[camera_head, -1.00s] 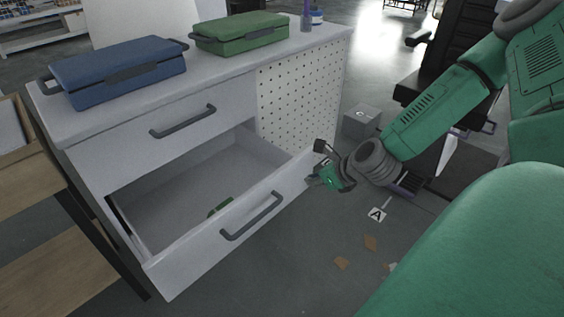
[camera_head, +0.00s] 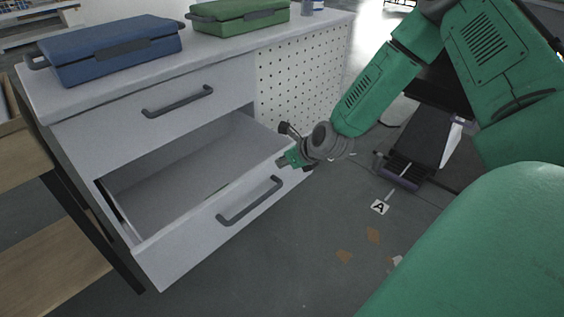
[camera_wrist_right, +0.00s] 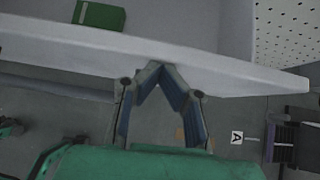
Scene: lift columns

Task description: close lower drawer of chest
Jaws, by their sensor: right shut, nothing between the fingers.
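The white chest (camera_head: 75,140) stands at the left with its lower drawer (camera_head: 165,255) pulled out and its upper drawer (camera_head: 220,100) shut. The lower drawer's front has a dark grey bar handle (camera_head: 250,202). My right gripper (camera_head: 284,160) is at the right end of this front, near its top edge. In the right wrist view, the shut, empty fingers (camera_wrist_right: 158,68) meet at the drawer front (camera_wrist_right: 225,72); I cannot tell for certain whether they touch it. A green object (camera_wrist_right: 98,14) shows behind the front in that view. My left gripper is out of view.
A blue case (camera_head: 115,52) and a green case (camera_head: 238,15) lie on the chest top. A wooden shelf unit (camera_head: 45,255) stands close at the left. Floor with a label "A" (camera_head: 380,207) and brown scraps (camera_head: 373,236) is open at the right.

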